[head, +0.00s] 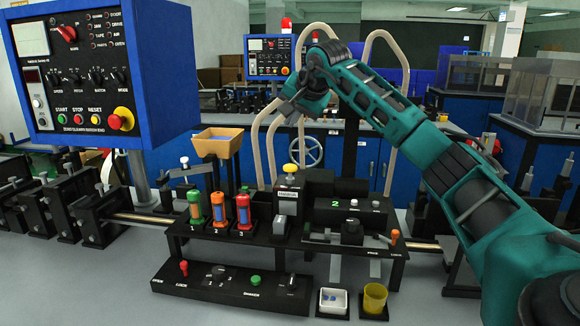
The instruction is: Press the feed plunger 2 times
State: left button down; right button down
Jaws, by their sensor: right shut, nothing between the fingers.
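A yellow round knob (290,168) stands upright on a dark block with a white label, in the middle of the bench fixture. It looks like the feed plunger, but the label is too small to read surely. My right gripper (287,98) is above the knob in the picture, at the end of the teal arm that comes in from the right. It is shut and empty, its fingers point to the left, and it appears apart from the knob. My left gripper is not in view.
Three numbered cylinders, green (195,206), orange (217,208) and red (243,211), stand left of the knob. A tan hopper (217,141) rises behind them. A front panel (230,285) carries levers and a green button. A white tray (332,300) and yellow cup (375,298) stand beside it.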

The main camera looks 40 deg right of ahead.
aim_at(293, 167)
notch_tip(293, 167, down, 3)
jog(key=shift+r, duration=0.2)
notch_tip(293, 167, down, 3)
jog(key=b, duration=0.4)
jog(key=shift+f, duration=0.2)
jog(key=shift+f+b, duration=0.5)
jog(key=shift+f, duration=0.5)
jog(key=shift+f, duration=0.2)
dwell(0.6)
jog(key=shift+f, duration=0.25)
